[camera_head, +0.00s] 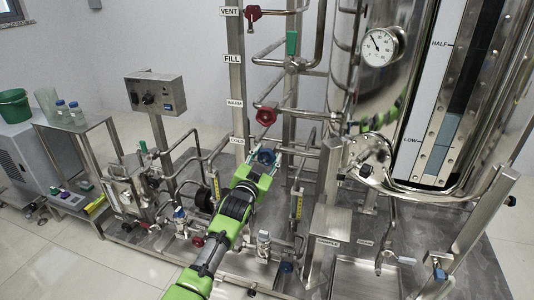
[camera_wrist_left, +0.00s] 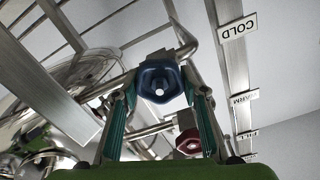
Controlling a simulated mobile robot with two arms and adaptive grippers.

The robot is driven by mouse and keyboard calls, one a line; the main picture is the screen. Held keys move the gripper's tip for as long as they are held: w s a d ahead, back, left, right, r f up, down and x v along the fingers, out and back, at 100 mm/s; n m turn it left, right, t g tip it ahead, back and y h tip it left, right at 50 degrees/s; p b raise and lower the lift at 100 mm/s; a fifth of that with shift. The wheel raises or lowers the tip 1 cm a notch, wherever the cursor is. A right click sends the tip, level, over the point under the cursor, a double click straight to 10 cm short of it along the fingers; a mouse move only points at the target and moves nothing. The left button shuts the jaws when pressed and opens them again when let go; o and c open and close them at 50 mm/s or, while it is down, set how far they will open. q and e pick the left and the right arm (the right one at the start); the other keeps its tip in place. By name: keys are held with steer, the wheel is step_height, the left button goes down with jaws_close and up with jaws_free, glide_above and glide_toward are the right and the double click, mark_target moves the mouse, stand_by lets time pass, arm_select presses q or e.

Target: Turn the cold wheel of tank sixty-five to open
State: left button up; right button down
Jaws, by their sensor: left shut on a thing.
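The cold wheel (camera_head: 266,156) is a small dark blue handwheel on the pipework beside the post label COLD (camera_head: 238,140). My left gripper (camera_head: 262,160) reaches up from below and is shut on the wheel. The wrist view also shows its fingers (camera_wrist_left: 160,100) on either side of the wheel. How far the wheel is turned cannot be told. My right gripper is not in view.
The red warm wheel (camera_head: 266,116) is just above the blue one, by the label WARM (camera_head: 235,103). A green-handled valve (camera_head: 292,43) and a red vent valve (camera_head: 253,13) are higher. The tank (camera_head: 400,100) with its dial gauge (camera_head: 383,47) stands right.

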arm_select(q)
steer(key=shift+f+n, duration=0.1)
steer(key=shift+n, duration=0.8)
steer(key=o, duration=1.1)
steer(key=shift+s, duration=0.1)
steer(key=v, duration=1.2)
